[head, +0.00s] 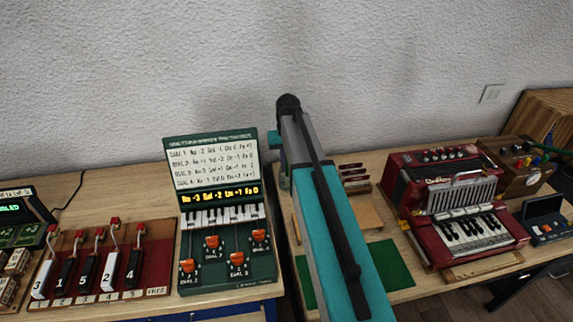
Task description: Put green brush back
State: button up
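I cannot make out a green brush for certain. A green mat (388,264) lies on the table, partly hidden behind my teal and grey arm, which crosses the middle of the view. My gripper's fingers do not show; they are out of sight behind the arm or outside the picture.
A green panel with orange knobs (228,250) and a red board with levers (145,270) stand on the left. A red accordion (432,190), a wooden box with knobs (515,165) and a dark blue device (543,222) stand on the right. Wooden table shows between them.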

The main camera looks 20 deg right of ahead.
jog(key=shift+r, duration=0.2)
jog(key=r, duration=0.3)
jog(key=r+b, duration=0.1)
jog(key=r, duration=0.7)
jog(key=shift+s+b, duration=0.25)
jog(key=shift+b, duration=0.15)
jog(key=shift+r, duration=0.5)
jog(key=shift+s+a+f, duration=0.1)
jog(key=shift+s, duration=0.05)
dwell(0.3)
